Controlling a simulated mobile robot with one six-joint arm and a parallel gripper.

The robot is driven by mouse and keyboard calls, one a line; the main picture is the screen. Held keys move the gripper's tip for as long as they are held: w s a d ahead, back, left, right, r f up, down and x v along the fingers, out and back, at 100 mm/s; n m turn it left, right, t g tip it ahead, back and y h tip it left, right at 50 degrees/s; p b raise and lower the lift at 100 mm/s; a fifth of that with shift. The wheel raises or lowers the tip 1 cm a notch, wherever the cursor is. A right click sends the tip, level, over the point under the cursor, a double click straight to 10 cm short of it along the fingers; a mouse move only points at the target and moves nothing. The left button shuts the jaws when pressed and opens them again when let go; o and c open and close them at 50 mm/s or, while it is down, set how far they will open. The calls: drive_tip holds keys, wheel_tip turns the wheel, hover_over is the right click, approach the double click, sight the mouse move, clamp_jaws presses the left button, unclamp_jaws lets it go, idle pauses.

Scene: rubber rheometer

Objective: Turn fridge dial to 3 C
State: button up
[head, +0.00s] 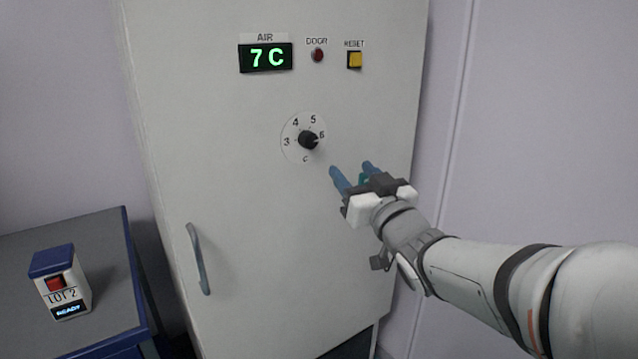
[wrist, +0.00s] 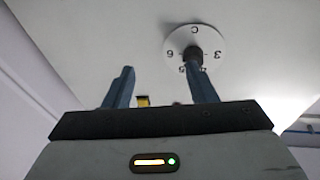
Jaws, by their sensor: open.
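The fridge (head: 250,200) is a tall pale cabinet. Its dial is a black knob (head: 308,140) on a white disc marked 3, 4, 5, 6 and C. The knob's pointer seems to face right, near the 6. The green display (head: 265,57) above reads 7 C. My gripper (head: 352,172) is open and empty, its two blue fingers below and to the right of the dial, apart from the knob. In the wrist view the knob (wrist: 193,56) shows beyond the right finger, and my gripper (wrist: 162,85) has nothing between its fingers.
A red door lamp (head: 318,55) and a yellow reset button (head: 354,60) are beside the display. A grey handle (head: 199,258) is on the lower left of the door. A LOT 2 device (head: 60,281) stands on a blue-edged table (head: 107,270) at left. The door around the dial is clear.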

sight(312, 144)
drive_tip(key=w+a+r+y, duration=0.1)
drive_tip(key=a, duration=0.1)
drive_tip(key=w+a+r+n+y+b, duration=0.1)
drive_tip(key=w+a+y, duration=0.1)
drive_tip(key=w+a+r+n+y, duration=0.1)
drive_tip(key=a, duration=0.2)
drive_tip(key=shift+w+r+y+b, duration=0.1)
drive_tip(key=shift+w+y+b, duration=0.05)
drive_tip(key=shift+y+b, duration=0.25)
drive_tip(key=c, duration=1)
drive_tip(key=shift+n, duration=0.3)
